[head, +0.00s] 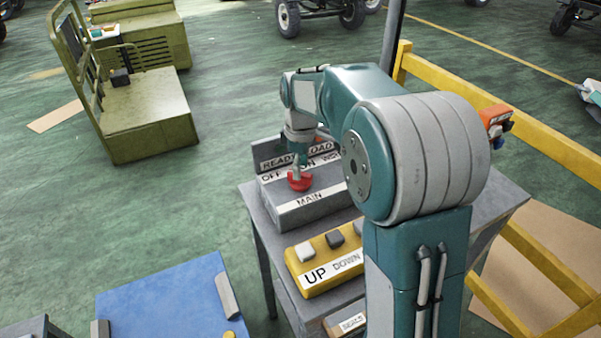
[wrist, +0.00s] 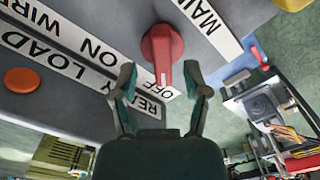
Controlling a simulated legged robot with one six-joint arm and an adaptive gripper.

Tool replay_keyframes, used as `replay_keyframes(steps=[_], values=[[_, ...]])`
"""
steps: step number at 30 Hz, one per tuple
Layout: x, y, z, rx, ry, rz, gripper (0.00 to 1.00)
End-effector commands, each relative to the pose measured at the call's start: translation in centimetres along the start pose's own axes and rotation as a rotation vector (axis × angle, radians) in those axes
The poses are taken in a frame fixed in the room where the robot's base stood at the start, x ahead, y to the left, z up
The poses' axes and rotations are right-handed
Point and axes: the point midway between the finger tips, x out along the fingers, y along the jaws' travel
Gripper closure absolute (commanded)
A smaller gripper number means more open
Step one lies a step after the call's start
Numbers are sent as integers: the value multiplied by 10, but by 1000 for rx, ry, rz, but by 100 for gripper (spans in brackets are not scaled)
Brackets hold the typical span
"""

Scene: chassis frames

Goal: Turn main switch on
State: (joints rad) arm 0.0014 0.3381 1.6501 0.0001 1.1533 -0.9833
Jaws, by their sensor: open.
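The main switch is a red rotary knob (head: 299,182) on a grey control box (head: 318,208) labelled OFF, ON and MAIN. In the wrist view the red knob (wrist: 161,45) has a narrow handle with a white mark at its tip, pointing at the OFF label (wrist: 166,90). The ON label (wrist: 88,50) lies to the left of it. My gripper (wrist: 162,85) is open, with one finger on each side of the handle's tip; I cannot tell whether either finger touches it. In the head view my gripper (head: 299,168) is directly over the knob and partly hides it.
A yellow UP/DOWN button box (head: 315,278) stands nearer on the same grey table. An orange round button (wrist: 22,80) is on the box in the wrist view. A yellow rail (head: 540,120) runs along the right.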

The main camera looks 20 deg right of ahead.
Motion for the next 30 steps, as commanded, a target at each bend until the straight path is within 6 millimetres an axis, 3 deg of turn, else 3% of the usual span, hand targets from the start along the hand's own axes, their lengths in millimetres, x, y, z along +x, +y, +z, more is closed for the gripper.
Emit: replay_keyframes(steps=[6,14,15,19,30], values=[[21,0,0,0,-1,-1,40],[23,0,0,0,0,1,40],[23,0,0,0,0,1,44],[23,0,0,0,0,0,100],[24,0,0,15,-1,0,100]])
